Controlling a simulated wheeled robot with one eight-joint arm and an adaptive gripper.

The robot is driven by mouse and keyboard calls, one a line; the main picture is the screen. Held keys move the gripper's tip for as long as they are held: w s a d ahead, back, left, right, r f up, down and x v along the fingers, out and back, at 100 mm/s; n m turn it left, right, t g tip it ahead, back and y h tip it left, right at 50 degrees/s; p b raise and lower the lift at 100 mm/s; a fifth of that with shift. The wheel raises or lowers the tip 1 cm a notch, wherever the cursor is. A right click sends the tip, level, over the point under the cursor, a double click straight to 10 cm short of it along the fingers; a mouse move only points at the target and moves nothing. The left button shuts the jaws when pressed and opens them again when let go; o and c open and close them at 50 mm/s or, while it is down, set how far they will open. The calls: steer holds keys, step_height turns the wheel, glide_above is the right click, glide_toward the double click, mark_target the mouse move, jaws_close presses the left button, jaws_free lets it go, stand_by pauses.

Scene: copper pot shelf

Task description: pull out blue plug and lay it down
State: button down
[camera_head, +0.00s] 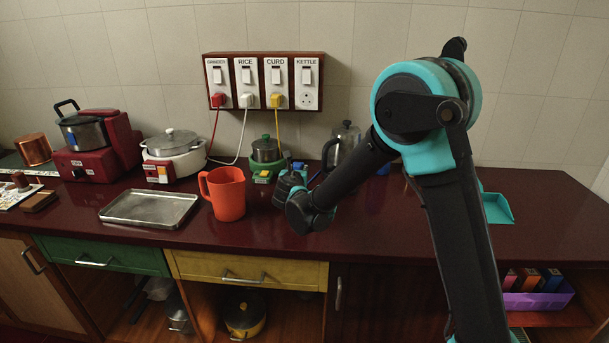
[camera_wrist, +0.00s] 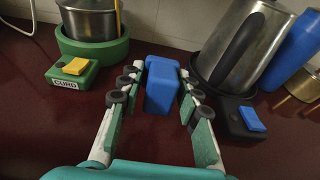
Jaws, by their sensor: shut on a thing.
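The blue plug (camera_wrist: 162,88) is between the two fingers of my gripper (camera_wrist: 163,72) in the wrist view, and my gripper is shut on it. Dark red counter shows around the plug; I cannot tell whether it touches the counter or hangs just above it. In the head view my gripper (camera_head: 294,170) is low over the counter, in front of the kettle (camera_head: 345,142) and right of the green curd pot base. The KETTLE socket (camera_head: 309,98) on the wall board has bare holes and no plug in it.
Red, white and yellow plugs (camera_head: 276,100) sit in the other sockets. The orange jug (camera_head: 226,194) and metal tray (camera_head: 149,208) stand left of my gripper. The curd cooker (camera_wrist: 88,50) and the kettle base's blue switch (camera_wrist: 251,119) are close on either side. Front counter is clear.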

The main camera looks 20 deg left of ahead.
steer(key=shift+f, duration=0.1)
stand_by(0.3)
steer(key=shift+f, duration=3.2)
steer(key=shift+f, duration=0.2)
steer(key=c, duration=1)
jaws_free()
steer(key=shift+o, duration=0.4)
steer(key=o, duration=0.6)
steer(key=shift+s, duration=0.1)
steer(key=shift+r+v, duration=0.25)
steer(key=shift+v, duration=1)
steer(key=shift+r+v, duration=0.3)
steer(key=shift+v, duration=1)
